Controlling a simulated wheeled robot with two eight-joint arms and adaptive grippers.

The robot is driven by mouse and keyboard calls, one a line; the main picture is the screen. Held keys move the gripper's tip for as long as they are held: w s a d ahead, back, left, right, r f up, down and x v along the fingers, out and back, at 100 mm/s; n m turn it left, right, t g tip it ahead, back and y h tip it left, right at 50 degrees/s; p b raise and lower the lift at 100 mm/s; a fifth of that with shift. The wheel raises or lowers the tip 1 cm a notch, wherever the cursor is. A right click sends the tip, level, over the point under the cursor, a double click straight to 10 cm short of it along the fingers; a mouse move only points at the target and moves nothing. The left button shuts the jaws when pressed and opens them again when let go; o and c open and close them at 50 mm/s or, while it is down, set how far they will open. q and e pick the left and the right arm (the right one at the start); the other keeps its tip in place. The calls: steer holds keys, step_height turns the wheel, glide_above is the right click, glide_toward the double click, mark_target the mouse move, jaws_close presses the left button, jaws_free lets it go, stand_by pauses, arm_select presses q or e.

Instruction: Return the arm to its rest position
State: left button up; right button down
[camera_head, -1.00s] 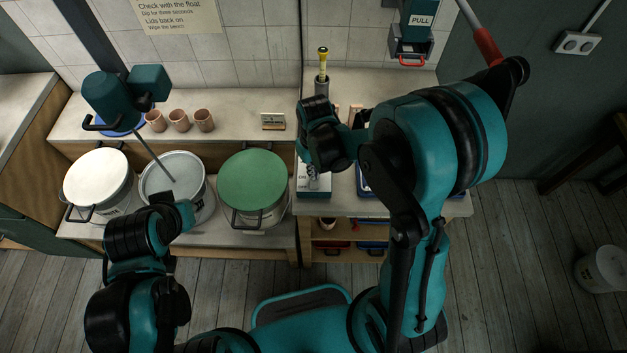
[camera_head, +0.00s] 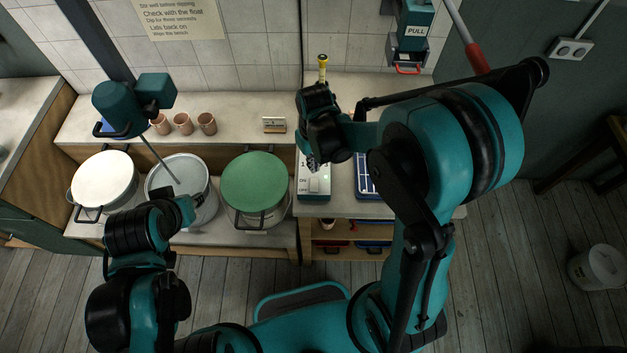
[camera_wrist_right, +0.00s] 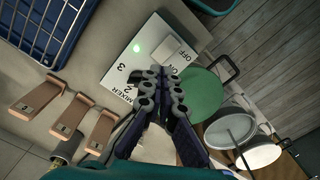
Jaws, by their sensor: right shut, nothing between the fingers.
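My right arm reaches in from the right in the head view. Its gripper (camera_head: 313,163) hangs above the white mixer control box (camera_head: 315,183), pointing down and partly hidden by its wrist. In the right wrist view the fingers (camera_wrist_right: 165,82) are shut together with nothing between them. The mixer box (camera_wrist_right: 150,55) lies beyond them, with a lit green lamp and an OFF/ON switch. The fingers look apart from the box. My left gripper (camera_head: 186,208) is in front of the open grey bucket; its fingers are too small to judge.
A green-lidded bucket (camera_head: 253,180), a white-lidded bucket (camera_head: 104,178) and an open grey bucket (camera_head: 207,190) with a mixer rod stand at the left. Cups (camera_head: 183,123) stand behind.

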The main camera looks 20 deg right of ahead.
steer(key=shift+r, duration=0.3)
stand_by(0.4)
steer(key=s+d+m+t+b, duration=0.1)
steer(key=s+d+t+b, duration=0.1)
steer(key=s+b, duration=0.3)
steer(key=s+d+r+m+t+b, duration=0.1)
steer(key=s+d+t+b, duration=0.1)
steer(key=s+t+b, duration=0.3)
steer(key=shift+s+d+r+m+b, duration=0.15)
steer(key=shift+d+r+m+b, duration=0.2)
steer(key=shift+b, duration=0.65)
steer(key=shift+f, duration=0.1)
stand_by(3.4)
